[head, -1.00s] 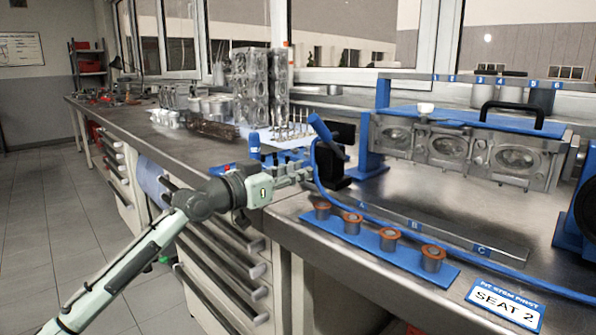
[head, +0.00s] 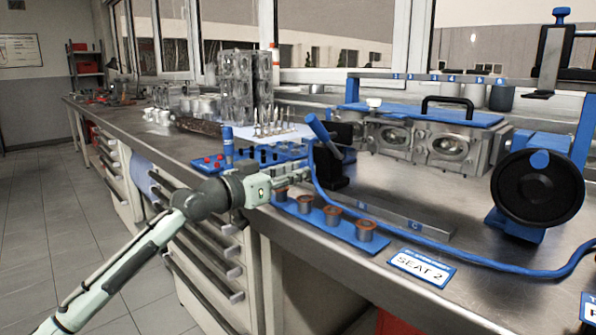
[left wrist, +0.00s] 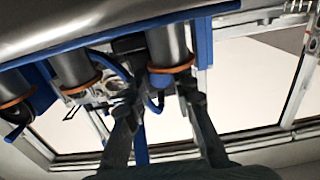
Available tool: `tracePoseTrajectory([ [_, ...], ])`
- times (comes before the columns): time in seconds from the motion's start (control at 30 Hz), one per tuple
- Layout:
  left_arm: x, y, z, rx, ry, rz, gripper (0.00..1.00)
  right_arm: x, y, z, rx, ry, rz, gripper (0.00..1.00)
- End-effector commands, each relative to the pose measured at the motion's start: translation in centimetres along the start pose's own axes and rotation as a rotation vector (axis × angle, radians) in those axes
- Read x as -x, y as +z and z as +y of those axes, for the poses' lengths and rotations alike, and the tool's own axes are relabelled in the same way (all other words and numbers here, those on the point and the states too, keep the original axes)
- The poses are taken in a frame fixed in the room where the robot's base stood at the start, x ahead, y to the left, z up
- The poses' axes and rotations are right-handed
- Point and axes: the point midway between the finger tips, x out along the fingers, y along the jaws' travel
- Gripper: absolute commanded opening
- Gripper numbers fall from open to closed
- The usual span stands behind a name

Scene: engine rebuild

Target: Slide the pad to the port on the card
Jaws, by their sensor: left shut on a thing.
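A black block with a slanted blue lever (head: 333,160) and a blue hose stands on the bench; I take it as the pad. My left gripper (head: 303,178) is at its near left side. In the left wrist view, the fingers (left wrist: 158,100) are shut around a small blue part (left wrist: 157,104), which seems to belong to the pad; the contact is partly hidden. The card (head: 422,267) reads SEAT 2 and lies at the bench's front edge. The engine head (head: 440,145), with large oval openings, stands behind. My right gripper is out of view.
A blue strip (head: 350,240) with several copper-rimmed cups lies in front of a steel rail (head: 400,218). The blue hose (head: 480,264) runs right along the bench. A black wheel on a blue stand (head: 538,188) is at right. A blue rack (head: 262,157) is at left.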

Motion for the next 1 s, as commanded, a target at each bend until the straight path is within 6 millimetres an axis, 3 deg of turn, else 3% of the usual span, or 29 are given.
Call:
tracePoseTrajectory([
  [0.27, 0.0, 0.0, 0.2, 0.000, 0.003, 0.001, 0.00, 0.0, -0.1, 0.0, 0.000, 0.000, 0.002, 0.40],
  [0.3, 0.0, 0.0, 0.2, 0.000, 0.003, 0.001, 0.30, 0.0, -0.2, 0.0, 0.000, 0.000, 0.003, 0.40],
  [0.43, 0.0, 0.0, 0.1, 0.000, 0.003, 0.001, 0.45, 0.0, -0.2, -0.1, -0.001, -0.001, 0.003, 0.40],
  [0.77, 0.2, 0.0, 0.1, 0.000, 0.002, 0.001, 0.45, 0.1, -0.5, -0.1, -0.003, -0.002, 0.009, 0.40],
  [1.0, 3.8, 0.1, 0.0, -0.004, -0.001, -0.001, 0.45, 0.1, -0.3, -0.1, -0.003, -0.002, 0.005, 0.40],
])
